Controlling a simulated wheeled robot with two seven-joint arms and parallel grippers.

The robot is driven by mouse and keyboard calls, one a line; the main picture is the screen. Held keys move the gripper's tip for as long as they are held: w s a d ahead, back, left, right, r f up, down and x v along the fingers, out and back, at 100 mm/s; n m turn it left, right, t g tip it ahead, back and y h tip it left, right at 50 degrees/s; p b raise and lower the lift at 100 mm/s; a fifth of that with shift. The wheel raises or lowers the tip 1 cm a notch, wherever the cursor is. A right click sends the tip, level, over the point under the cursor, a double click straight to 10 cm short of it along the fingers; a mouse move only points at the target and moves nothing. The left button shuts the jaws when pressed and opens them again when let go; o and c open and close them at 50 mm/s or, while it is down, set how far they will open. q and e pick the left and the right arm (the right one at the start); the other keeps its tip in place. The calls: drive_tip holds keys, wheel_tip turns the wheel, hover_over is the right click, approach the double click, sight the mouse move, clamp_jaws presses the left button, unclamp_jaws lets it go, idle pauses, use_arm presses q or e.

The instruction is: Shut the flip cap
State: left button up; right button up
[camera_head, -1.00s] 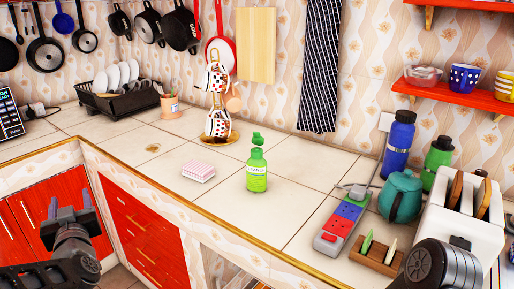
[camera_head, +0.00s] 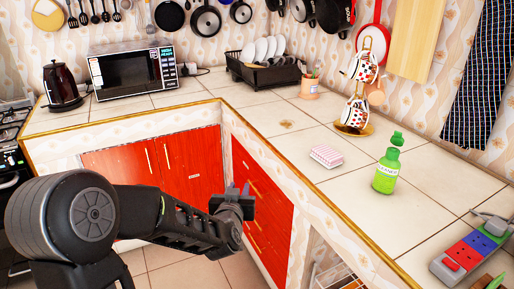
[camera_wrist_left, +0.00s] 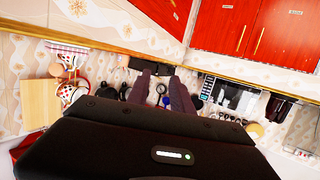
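A green bottle (camera_head: 384,180) with a white label stands upright on the tiled counter in the head view. Its green flip cap (camera_head: 397,138) is raised open above the neck, tilted to the right. My left gripper (camera_head: 238,190) is in front of the red drawers, left of the bottle and well apart from it. In the left wrist view its fingers (camera_wrist_left: 188,92) are spread with no object held between them. The bottle cannot be made out in the wrist view. My right gripper is not in view.
A pink-and-white sponge (camera_head: 326,156) lies left of the bottle. A cup stand (camera_head: 353,128) with patterned cups is behind it, and a power strip (camera_head: 468,252) lies at the right. The counter's front edge (camera_head: 330,205) runs between my left gripper and the bottle.

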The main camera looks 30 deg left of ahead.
use_arm(q)
drive_tip(key=s+d+f+m+g+h+p, duration=0.1)
drive_tip(key=s+d+f+g+h, duration=0.25)
drive_tip(key=d+f, duration=0.6)
drive_tip(key=s+d+f+m+g+h+p, duration=0.1)
drive_tip(key=s+d+f+g+h+p, duration=0.15)
drive_tip(key=s+d+f, duration=0.7)
drive_tip(key=s+d+f+g+h, duration=0.2)
drive_tip(key=s+d+f, duration=0.3)
drive_tip(key=s, duration=0.3)
drive_tip(key=s+d+f+g+h, duration=0.1)
drive_tip(key=s+d+f+g, duration=0.4)
drive_tip(key=s+f, duration=0.3)
drive_tip(key=shift+s+d+f+m+h+p, duration=0.15)
drive_tip(key=shift+s+d+m+h+p, duration=0.25)
drive_tip(key=shift+s, duration=0.05)
